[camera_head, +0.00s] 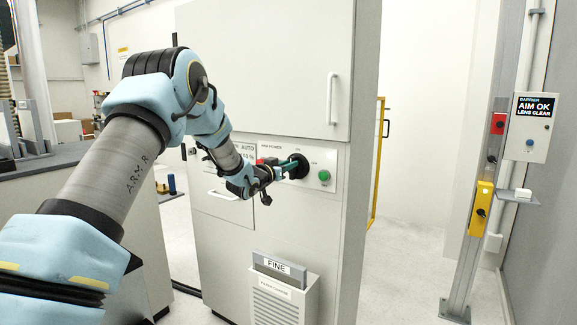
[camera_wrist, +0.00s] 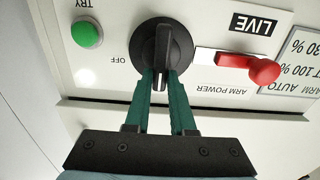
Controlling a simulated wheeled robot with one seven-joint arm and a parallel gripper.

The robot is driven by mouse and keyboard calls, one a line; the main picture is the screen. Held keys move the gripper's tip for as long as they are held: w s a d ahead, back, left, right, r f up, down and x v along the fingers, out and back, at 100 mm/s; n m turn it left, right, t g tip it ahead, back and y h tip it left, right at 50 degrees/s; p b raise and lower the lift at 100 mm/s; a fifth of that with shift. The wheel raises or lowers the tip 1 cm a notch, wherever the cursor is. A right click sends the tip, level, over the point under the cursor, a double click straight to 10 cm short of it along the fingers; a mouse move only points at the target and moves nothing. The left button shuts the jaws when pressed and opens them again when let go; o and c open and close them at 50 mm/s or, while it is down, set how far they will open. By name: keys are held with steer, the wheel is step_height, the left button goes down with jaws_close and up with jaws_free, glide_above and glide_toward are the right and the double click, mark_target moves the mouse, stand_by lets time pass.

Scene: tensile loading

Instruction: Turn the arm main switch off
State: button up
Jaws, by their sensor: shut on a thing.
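The black rotary switch (camera_wrist: 162,42) is on the white panel, with its raised handle roughly upright in the wrist view. The word OFF is printed to its left there, and ARM POWER to its lower right. My gripper (camera_wrist: 163,78) is shut on the switch handle, its green fingers on either side of the handle's lower end. In the head view the switch (camera_head: 300,166) is partly hidden by my gripper (camera_head: 286,168), which reaches it from the left.
A red lever (camera_wrist: 250,66) under a LIVE label sits right of the switch in the wrist view. A green TRY button (camera_wrist: 87,32) is on the left. A FINE-labelled box (camera_head: 284,290) is fixed low on the cabinet (camera_head: 265,70).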

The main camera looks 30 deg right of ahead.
mark_target(300, 169)
jaws_close()
steer(key=shift+f+b, duration=0.15)
steer(key=shift+b, duration=0.4)
steer(key=m+b, duration=0.4)
steer(key=b, duration=0.2)
steer(key=s+f+m+b, duration=0.1)
steer(key=m+b, duration=0.4)
steer(key=b, duration=0.2)
steer(key=d+m+b, duration=0.1)
steer(key=m+b, duration=0.3)
steer(key=b, duration=0.3)
steer(key=shift+s+f+m, duration=0.35)
steer(key=shift+m, duration=0.05)
steer(key=m+b, duration=0.3)
steer(key=shift+f, duration=0.15)
steer(key=shift+m+b, duration=0.6)
steer(key=shift+b, duration=0.05)
